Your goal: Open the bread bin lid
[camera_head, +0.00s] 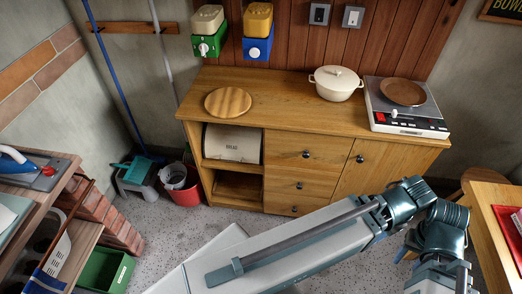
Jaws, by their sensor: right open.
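The cream bread bin (232,143) sits in the upper left compartment of the wooden cabinet (285,132), with dark lettering on its rounded front. Its lid looks shut; I cannot make out a handle. My right arm reaches across the lower right of the view. My right gripper (440,279) is low at the bottom edge, well to the right of the bin and apart from it. It is open, and its fingertips are hard to make out. My left gripper is not in view.
A round wooden board (228,102), a white pot (336,83) and a hotplate with a brown pan (403,91) stand on the cabinet top. A red bucket (185,190) is left of the cabinet. A table (490,215) stands at right.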

